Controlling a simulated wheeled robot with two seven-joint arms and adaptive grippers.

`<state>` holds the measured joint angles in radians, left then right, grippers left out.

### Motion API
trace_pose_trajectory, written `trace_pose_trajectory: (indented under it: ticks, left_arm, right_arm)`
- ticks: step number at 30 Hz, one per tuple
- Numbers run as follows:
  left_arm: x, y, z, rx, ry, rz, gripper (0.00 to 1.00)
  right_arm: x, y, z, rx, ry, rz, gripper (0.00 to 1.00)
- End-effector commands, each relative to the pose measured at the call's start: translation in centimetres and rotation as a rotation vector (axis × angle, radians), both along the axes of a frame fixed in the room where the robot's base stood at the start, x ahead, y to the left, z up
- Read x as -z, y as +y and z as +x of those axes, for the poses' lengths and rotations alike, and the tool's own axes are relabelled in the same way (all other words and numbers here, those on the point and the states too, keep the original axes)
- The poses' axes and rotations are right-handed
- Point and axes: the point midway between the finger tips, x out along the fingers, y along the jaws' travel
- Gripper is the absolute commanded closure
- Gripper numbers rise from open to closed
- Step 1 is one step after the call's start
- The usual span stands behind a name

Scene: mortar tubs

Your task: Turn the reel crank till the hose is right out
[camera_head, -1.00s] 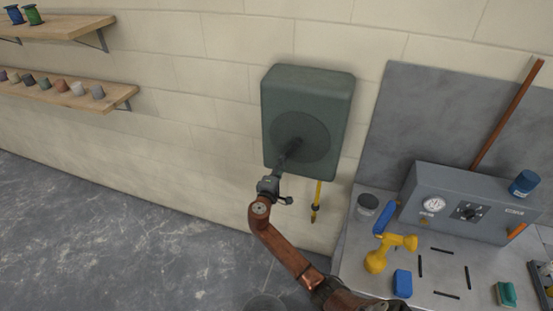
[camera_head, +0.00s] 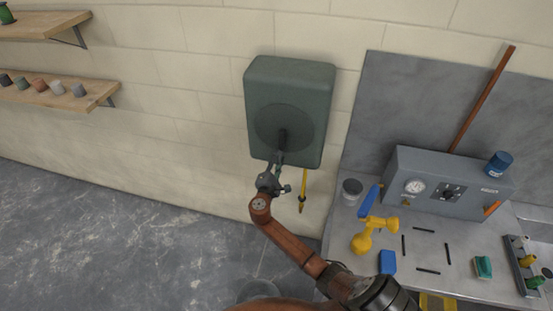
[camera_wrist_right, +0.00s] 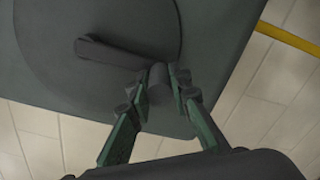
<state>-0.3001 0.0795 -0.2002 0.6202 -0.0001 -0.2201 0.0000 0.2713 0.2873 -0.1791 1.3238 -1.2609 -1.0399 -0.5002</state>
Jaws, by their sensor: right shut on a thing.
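The hose reel (camera_head: 290,90) is a dark green box on the block wall, with a round disc on its front. Its crank (camera_head: 282,140) is a dark arm pointing down from the disc's centre; in the right wrist view the crank arm (camera_wrist_right: 110,52) ends in a knob. My right gripper (camera_head: 276,168) is at the crank's end, and in the right wrist view its green-padded fingers (camera_wrist_right: 162,92) are shut on the knob. The yellow hose (camera_head: 303,185) hangs a short way below the box, with a dark nozzle at its end. My left gripper is not in view.
A metal bench (camera_head: 345,235) at the right holds a grey gauge box (camera_head: 450,185), a yellow-and-blue tool (camera_head: 365,235), a grey jar (camera_head: 351,191) and a blue block (camera_head: 387,262). Shelves (camera_head: 60,92) with small pots are at the left.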

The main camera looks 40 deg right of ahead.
Motion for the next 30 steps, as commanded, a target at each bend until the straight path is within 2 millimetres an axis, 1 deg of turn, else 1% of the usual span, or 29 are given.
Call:
trace_pose_trajectory:
  ticks: [8, 9, 15, 21, 25, 28, 30]
  left_arm:
    - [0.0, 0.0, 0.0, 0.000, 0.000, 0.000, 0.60]
    - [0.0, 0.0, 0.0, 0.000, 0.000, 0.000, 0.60]
    - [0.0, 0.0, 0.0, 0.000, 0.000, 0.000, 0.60]
    - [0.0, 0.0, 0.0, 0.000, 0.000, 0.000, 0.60]
    - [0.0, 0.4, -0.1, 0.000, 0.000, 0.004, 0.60]
    - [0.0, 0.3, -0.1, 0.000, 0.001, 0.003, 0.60]
    - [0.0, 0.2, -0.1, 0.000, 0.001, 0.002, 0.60]
  right_arm:
    - [0.2, 0.0, -0.1, 0.002, 0.002, 0.001, 1.00]
    - [0.2, 0.0, -0.1, 0.002, 0.002, 0.001, 0.79]
    - [0.1, 0.0, 0.0, 0.001, 0.001, 0.001, 0.65]
    - [0.1, 0.0, 0.0, 0.001, 0.000, 0.001, 0.64]
    - [0.1, 0.2, -0.1, 0.000, 0.000, 0.002, 0.64]
    - [0.1, 0.9, -0.7, -0.002, 0.000, 0.003, 0.64]
    - [0.2, 1.7, -1.4, -0.002, 0.000, 0.005, 0.64]
